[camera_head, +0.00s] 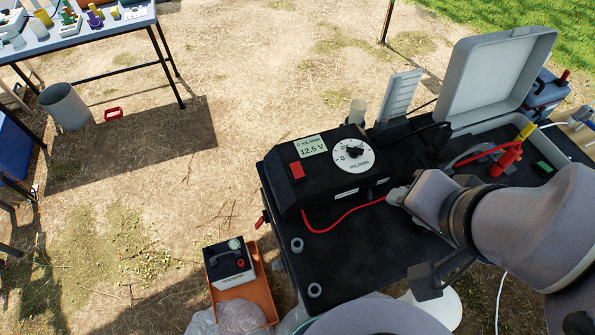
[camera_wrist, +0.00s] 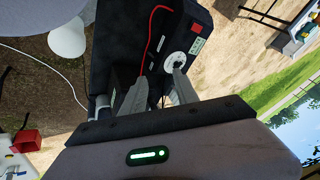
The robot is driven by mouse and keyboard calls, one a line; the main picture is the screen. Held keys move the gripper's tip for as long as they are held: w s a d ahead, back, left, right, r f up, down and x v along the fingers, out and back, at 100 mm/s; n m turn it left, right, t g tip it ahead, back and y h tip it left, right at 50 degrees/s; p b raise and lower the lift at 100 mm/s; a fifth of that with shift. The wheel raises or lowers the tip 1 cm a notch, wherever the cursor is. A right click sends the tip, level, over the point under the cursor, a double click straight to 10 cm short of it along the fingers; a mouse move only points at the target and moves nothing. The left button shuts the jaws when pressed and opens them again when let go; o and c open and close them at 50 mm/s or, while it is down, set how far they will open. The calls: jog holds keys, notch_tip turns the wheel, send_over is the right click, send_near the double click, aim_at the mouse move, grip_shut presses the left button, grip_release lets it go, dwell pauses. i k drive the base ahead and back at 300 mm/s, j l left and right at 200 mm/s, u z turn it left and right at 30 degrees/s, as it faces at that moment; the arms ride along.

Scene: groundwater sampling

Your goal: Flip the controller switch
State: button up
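The controller (camera_head: 330,165) is a black box on the black table top, with a display reading 12.5 V, a white dial (camera_head: 354,155) and a red switch (camera_head: 297,171) at its left end. In the wrist view the switch (camera_wrist: 197,28) and dial (camera_wrist: 180,62) show at upper right. My gripper (camera_head: 396,196) is just in front of the box's right part, well to the right of the switch. In the wrist view my gripper (camera_wrist: 158,76) has its fingers apart, with nothing visibly held; the right fingertip appears close to the dial.
A red cable (camera_head: 340,217) loops from the box across the table top. An open grey case (camera_head: 497,75) and red and yellow connectors (camera_head: 507,158) lie to the right. An orange crate (camera_head: 262,285) with a battery (camera_head: 229,262) stands on the ground at lower left. The table's front left is mostly clear.

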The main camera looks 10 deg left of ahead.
aim_at(296, 169)
jog(key=k+j, duration=0.1)
jog(key=k+j+z, duration=0.1)
jog(key=j, duration=0.25)
jog(key=j+z, duration=0.3)
jog(key=j, duration=0.6)
jog(key=i, duration=0.05)
